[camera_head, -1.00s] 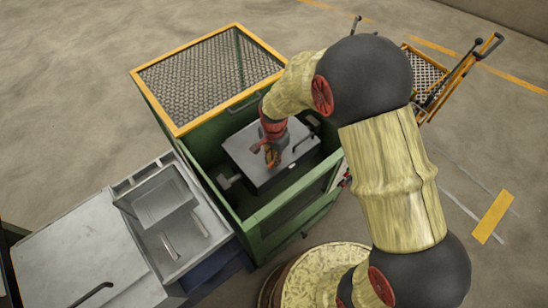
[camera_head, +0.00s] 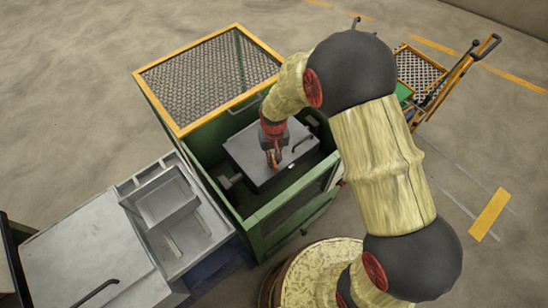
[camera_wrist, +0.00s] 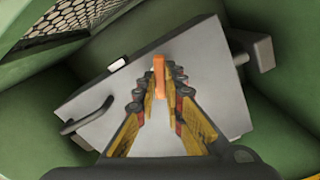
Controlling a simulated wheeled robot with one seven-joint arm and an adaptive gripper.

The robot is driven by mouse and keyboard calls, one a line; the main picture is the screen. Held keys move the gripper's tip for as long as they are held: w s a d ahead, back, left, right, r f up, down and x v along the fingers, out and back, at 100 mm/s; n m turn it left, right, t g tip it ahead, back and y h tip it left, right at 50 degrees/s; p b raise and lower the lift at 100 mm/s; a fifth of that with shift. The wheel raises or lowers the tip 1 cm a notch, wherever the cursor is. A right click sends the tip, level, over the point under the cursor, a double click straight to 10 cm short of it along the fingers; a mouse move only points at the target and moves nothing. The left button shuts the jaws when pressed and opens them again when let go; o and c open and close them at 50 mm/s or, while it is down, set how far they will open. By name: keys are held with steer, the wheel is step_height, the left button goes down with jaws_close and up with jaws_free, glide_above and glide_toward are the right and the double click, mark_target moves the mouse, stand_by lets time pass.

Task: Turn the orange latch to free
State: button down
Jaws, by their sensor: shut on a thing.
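The orange latch (camera_wrist: 159,76) stands up from the grey metal lid (camera_wrist: 205,62) in the wrist view. My gripper (camera_wrist: 158,88) has its yellow-sided fingers on either side of the latch and is shut on it. In the head view my gripper (camera_head: 273,158) points down over the grey lid (camera_head: 248,150), inside the green cabinet (camera_head: 262,222). The latch is too small and covered to make out clearly there. The latch's lower part is partly hidden between the fingers.
A dark bar handle (camera_wrist: 86,117) sits at the lid's left side in the wrist view. Green walls close around the lid. A mesh guard with a yellow frame (camera_head: 205,80) lies behind. A grey bench (camera_head: 75,250) with a tray stands left, a yellow cart (camera_head: 455,80) right.

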mark_target(274, 161)
steer(key=n, duration=0.5)
steer(key=shift+p, duration=0.4)
steer(key=shift+n, duration=0.4)
steer(key=c, duration=1.9)
jaws_free()
step_height(274, 161, up, 12)
